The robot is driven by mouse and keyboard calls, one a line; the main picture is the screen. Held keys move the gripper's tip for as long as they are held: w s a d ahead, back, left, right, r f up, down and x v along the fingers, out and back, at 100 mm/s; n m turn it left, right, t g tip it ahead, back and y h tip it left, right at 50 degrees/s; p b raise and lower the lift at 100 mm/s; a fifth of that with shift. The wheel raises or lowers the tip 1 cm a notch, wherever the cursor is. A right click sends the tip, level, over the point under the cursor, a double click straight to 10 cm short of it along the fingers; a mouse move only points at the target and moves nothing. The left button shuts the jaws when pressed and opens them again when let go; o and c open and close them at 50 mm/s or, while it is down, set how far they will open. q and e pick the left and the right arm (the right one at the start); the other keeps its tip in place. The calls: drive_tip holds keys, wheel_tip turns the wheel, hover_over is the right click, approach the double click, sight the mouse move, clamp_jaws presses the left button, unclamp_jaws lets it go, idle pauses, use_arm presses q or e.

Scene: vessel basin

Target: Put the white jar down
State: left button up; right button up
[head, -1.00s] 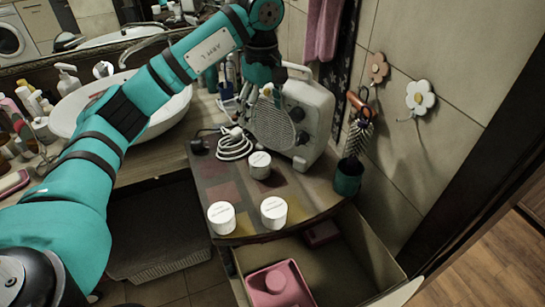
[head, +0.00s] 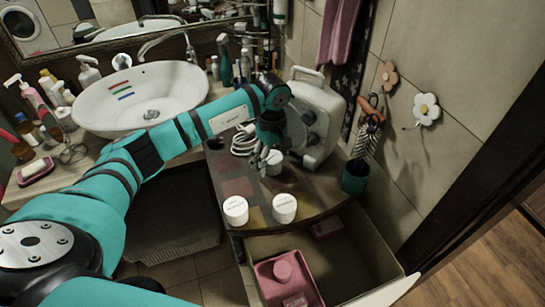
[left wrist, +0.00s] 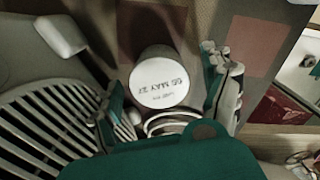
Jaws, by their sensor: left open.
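A white jar (head: 274,169) with dark print on its lid stands upright on the cabinet top (head: 238,187), partly hidden by my left gripper (head: 266,160). In the left wrist view the same jar (left wrist: 160,83) is between the two spread fingers of the left gripper (left wrist: 165,78), with visible gaps at its sides. The gripper is open. Two similar white jars stand nearer the front edge, a left one (head: 236,211) and a right one (head: 284,208). My right gripper is not in view.
A white appliance (head: 317,118) stands close behind the jar, with a coiled white cable (head: 243,141) at its left. A dark green cup (head: 355,177) is to the right. Below, an open drawer (head: 372,255) holds a pink container (head: 286,278). A sink (head: 139,98) is at the left.

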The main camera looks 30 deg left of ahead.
use_arm(q)
drive_tip(key=shift+f, duration=0.9)
drive_tip(key=shift+r, duration=0.1)
drive_tip(key=c, duration=1.4)
